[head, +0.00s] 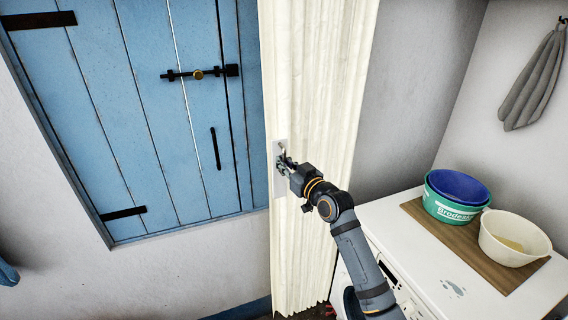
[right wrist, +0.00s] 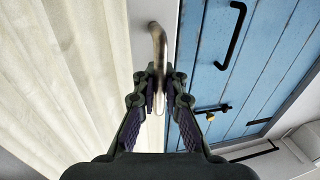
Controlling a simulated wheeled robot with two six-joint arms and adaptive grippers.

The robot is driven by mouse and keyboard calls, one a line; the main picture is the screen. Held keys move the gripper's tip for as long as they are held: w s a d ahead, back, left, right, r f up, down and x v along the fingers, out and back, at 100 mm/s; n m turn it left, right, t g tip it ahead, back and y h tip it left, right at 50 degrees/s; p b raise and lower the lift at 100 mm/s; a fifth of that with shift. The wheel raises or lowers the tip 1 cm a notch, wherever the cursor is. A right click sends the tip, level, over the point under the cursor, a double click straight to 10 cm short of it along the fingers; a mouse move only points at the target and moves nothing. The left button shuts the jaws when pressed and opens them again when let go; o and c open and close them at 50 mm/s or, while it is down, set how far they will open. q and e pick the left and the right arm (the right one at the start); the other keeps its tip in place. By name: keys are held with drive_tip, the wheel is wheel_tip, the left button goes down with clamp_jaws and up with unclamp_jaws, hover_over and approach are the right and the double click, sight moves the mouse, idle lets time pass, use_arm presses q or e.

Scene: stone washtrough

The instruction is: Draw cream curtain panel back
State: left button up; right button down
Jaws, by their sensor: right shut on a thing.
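The cream curtain panel (head: 315,80) hangs in pleats beside the blue shutter, from the top of the head view almost to the floor. A pale plate (head: 279,185) with a metal handle (head: 282,148) sits at its left edge. My right gripper (head: 286,163) is at this plate. In the right wrist view my right gripper (right wrist: 159,72) is shut on the curved metal handle (right wrist: 157,38). The curtain (right wrist: 70,80) fills the left of that view. My left gripper is not in view.
The blue plank shutter (head: 150,110) with black bolt and handle is left of the curtain. A white washing machine (head: 455,285) stands at right, bearing a wooden board, a green tub (head: 450,208) with a blue bowl, and a cream bowl (head: 512,242). A grey cloth (head: 533,80) hangs above.

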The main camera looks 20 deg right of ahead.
drive_tip(key=shift+f, duration=0.5)
drive_tip(key=c, duration=1.7)
unclamp_jaws()
drive_tip(key=shift+s+r, duration=0.1)
drive_tip(key=shift+s+d+r, duration=0.1)
drive_tip(key=shift+s+r, duration=0.05)
drive_tip(key=shift+r, duration=0.1)
drive_tip(key=shift+v, duration=6)
